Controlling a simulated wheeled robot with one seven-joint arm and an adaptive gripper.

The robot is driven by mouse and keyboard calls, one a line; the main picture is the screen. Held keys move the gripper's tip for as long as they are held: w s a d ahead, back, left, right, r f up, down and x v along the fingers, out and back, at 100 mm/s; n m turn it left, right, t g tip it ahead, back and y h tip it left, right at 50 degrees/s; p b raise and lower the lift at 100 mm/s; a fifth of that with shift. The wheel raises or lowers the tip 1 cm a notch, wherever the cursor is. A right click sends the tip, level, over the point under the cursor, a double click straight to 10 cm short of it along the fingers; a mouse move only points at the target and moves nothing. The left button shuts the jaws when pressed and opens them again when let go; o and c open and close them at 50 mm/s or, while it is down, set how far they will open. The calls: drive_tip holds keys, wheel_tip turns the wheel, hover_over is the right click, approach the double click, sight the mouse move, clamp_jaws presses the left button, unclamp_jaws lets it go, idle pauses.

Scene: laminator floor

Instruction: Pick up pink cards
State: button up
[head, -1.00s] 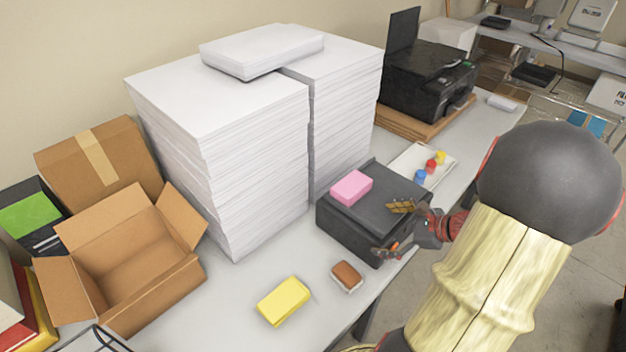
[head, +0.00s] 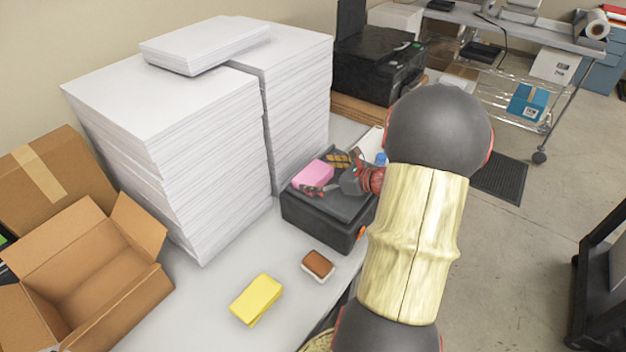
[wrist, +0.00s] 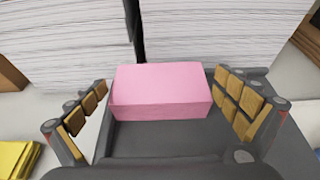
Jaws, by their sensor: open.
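The pink cards (head: 313,174) form a small block lying on top of the dark grey laminator-like box (head: 318,225). In the wrist view the pink block (wrist: 160,90) lies between the two fingers, with a gap on either side. My gripper (head: 330,174) is open around the block, its padded fingers to the left and right of it in the wrist view (wrist: 165,110). The fingers do not appear to touch the block. In the head view my gripper partly covers the block.
Tall white paper stacks (head: 175,150) stand close behind the dark box. A yellow block (head: 256,298) and a brown-topped block (head: 318,265) lie on the table in front. An open cardboard box (head: 90,265) is at left. A black printer (head: 377,65) stands farther back.

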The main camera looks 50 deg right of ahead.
drive_tip(key=shift+x, duration=0.8)
drive_tip(key=c, duration=1.1)
drive_tip(key=shift+c, duration=0.2)
